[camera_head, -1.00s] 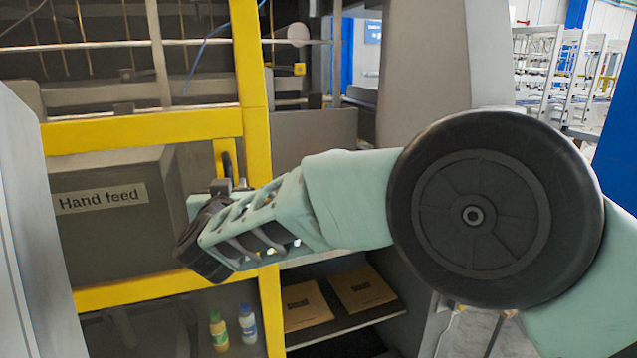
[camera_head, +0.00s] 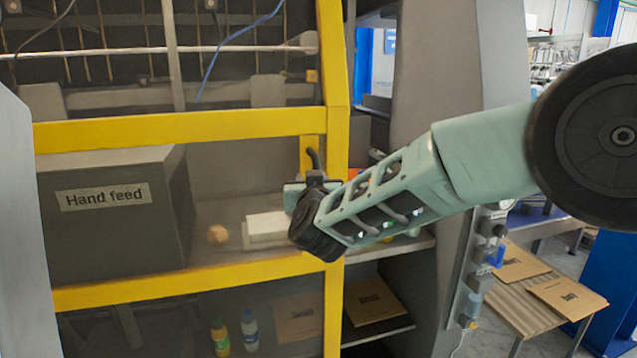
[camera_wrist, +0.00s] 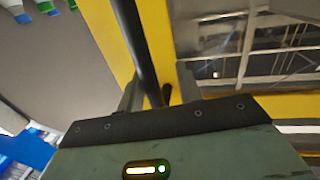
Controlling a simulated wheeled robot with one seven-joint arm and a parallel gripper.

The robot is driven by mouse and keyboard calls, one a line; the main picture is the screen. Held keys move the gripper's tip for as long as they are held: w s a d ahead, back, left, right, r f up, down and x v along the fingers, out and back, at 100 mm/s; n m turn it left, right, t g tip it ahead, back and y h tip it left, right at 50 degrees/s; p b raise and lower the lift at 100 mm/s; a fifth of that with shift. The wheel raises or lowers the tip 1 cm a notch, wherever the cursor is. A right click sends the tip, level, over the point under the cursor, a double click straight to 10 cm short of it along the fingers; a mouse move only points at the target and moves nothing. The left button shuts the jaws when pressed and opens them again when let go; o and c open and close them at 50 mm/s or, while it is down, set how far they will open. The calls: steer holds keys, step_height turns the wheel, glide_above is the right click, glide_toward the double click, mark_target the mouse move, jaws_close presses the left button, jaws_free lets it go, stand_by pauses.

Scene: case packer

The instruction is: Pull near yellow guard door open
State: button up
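The near yellow guard door (camera_head: 180,128) has a yellow frame and see-through panels, seen in the head view. Its right post (camera_head: 335,60) carries a dark handle (camera_head: 314,160), which also shows in the wrist view as a black bar (camera_wrist: 135,45). My gripper (camera_wrist: 160,80) is at this handle, with the bar between its two grey fingers. The bar lies close to the left finger, and a yellow gap shows before the right finger. In the head view my gripper (camera_head: 305,190) partly hides the handle. Contact with the bar cannot be told.
Behind the door stand a grey "Hand feed" box (camera_head: 105,235), two bottles (camera_head: 220,338) and flat cartons (camera_head: 372,300). A grey machine column (camera_head: 425,100) stands right of the door. A low table (camera_head: 520,300) with cartons is at the lower right.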

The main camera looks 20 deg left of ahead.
steer(key=shift+w+d, duration=0.1)
steer(key=shift+d, duration=0.1)
stand_by(0.3)
steer(key=b+v, duration=0.4)
steer(key=v, duration=1.6)
stand_by(1.2)
steer(key=shift+d+b, duration=0.1)
steer(key=shift+b, duration=0.25)
